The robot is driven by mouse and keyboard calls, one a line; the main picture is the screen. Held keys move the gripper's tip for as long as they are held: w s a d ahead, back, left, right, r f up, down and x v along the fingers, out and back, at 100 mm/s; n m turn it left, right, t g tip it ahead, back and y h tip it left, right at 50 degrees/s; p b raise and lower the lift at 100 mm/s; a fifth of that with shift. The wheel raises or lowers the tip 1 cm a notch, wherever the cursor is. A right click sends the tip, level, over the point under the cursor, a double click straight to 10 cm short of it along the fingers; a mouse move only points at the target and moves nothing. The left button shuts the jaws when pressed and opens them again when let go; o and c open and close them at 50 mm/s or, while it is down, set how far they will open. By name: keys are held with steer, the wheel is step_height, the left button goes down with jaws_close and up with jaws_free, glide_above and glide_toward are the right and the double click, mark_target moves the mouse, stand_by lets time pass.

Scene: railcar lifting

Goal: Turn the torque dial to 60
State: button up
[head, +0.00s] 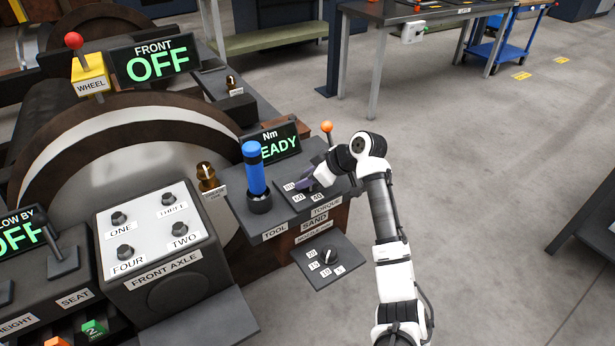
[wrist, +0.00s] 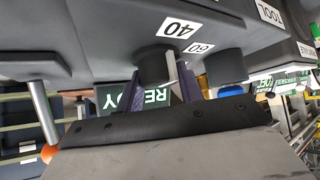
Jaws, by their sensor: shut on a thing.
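The torque dial is a dark round knob (wrist: 153,60) seen in the wrist view between my gripper's purple fingers (wrist: 161,82). A pale strip shows on the knob's side, near the labels 40 (wrist: 180,28) and 60 (wrist: 200,48). I cannot tell exactly which mark the dial points to. In the head view my gripper (head: 306,184) is down at the torque panel (head: 325,209), shut on the dial and hiding most of it. The Nm display (head: 279,146) is partly covered by the blue tool and appears to read READY.
A blue-handled tool (head: 255,170) stands upright in its holder left of the dial. An orange-tipped lever (head: 327,128) rises behind my gripper. The sand dial (head: 328,256) sits on a lower panel in front. The front axle box (head: 160,250) is at left. Open floor lies to the right.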

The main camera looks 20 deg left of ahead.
steer(key=m+t+p, duration=0.1)
steer(key=m, duration=0.1)
steer(key=m+t+h+p, duration=0.1)
steer(key=m+t, duration=0.1)
steer(key=m+t+p, duration=0.1)
steer(key=m+p, duration=0.1)
steer(key=shift+s+a+r+m+t+h, duration=0.1)
steer(key=shift+r+m+t+h, duration=0.2)
steer(key=shift+t+h, duration=0.1)
steer(key=shift+f+m+t+h+p, duration=0.15)
steer(key=shift+m+t+h+p, duration=1.15)
steer(key=shift+m+p, duration=0.75)
steer(key=shift+m, duration=0.35)
steer(key=o, duration=1)
steer(key=shift+f, duration=0.1)
steer(key=b+v, duration=0.1)
steer(key=v, duration=1.2)
steer(key=shift+r, duration=0.4)
steer(key=shift+s, duration=0.1)
